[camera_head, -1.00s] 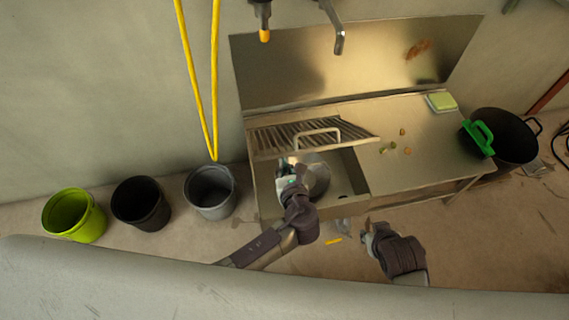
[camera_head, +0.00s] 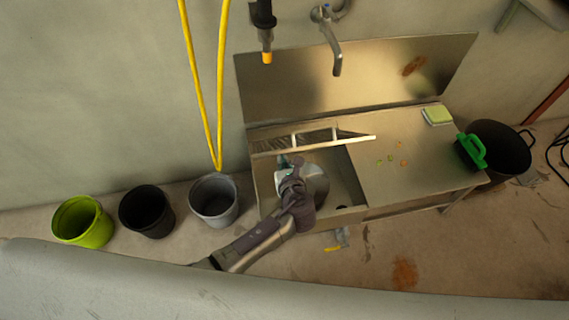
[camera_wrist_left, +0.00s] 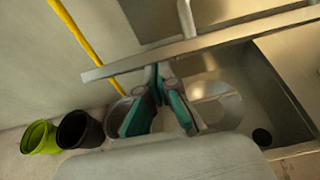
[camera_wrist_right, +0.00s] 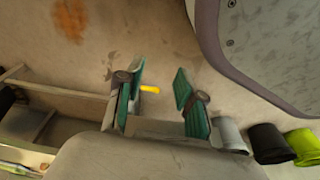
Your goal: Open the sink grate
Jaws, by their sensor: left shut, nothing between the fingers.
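The sink grate (camera_head: 310,143) is raised over the left part of the metal counter and shows nearly edge-on, its handle on the upper side. Below it, the open sink basin (camera_head: 345,185) holds a round metal pot or bowl, partly hidden by my left arm. My left gripper (camera_head: 288,162) is shut and empty just under the grate's front edge. In the left wrist view, the fingertips (camera_wrist_left: 160,68) meet at the grate's edge bar (camera_wrist_left: 205,42) and seem to touch it. My right gripper (camera_wrist_right: 155,82) is open and empty over the floor, outside the head view.
A faucet (camera_head: 333,52) and a hanging sprayer (camera_head: 263,30) are above the sink. A yellow hose (camera_head: 205,95) hangs at left. Green, black and grey buckets (camera_head: 214,200) stand left. A sponge (camera_head: 437,115), food scraps, a green-handled brush (camera_head: 472,152) and a black pot (camera_head: 505,150) are right.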

